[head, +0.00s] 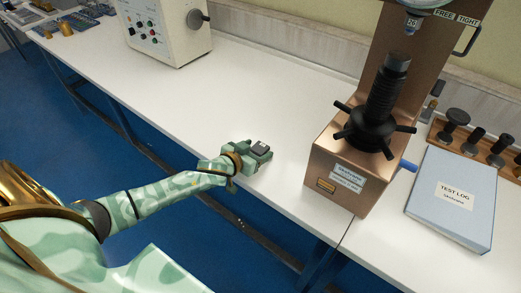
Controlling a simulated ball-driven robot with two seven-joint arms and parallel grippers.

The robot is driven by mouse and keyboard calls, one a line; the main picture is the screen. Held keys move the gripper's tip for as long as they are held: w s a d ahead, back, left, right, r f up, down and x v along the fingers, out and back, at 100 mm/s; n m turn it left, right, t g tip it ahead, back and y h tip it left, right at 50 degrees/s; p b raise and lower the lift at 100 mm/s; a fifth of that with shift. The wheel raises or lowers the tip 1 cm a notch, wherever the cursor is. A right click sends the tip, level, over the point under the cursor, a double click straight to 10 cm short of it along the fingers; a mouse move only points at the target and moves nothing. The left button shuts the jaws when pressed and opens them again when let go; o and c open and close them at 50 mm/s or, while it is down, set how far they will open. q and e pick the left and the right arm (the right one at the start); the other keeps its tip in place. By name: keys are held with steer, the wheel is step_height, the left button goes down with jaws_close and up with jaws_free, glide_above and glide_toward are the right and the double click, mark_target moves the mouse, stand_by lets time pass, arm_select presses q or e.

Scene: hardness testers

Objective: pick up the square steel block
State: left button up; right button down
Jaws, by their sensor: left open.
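The square steel block (260,149) is a small dark grey piece on the white bench, near the front edge and left of the bronze tester. My left arm comes in from the lower left, and its pale green gripper (258,154) is at the block. The gripper is open, and the block shows between or just above its fingers. I cannot tell whether the fingers touch it. The lower part of the block is hidden by the gripper. My right gripper is not in view.
The bronze hardness tester (342,178) with a black spoked handwheel stands right of the gripper. A blue test log (453,197) and a wooden rack (474,140) lie farther right. A cream tester (168,27) stands at the back left. The bench (270,90) between the testers is clear.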

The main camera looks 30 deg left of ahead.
arm_select(q)
steer(key=shift+c, duration=0.4)
steer(key=c, duration=1)
steer(key=shift+c, duration=1.2)
steer(key=shift+r, duration=0.15)
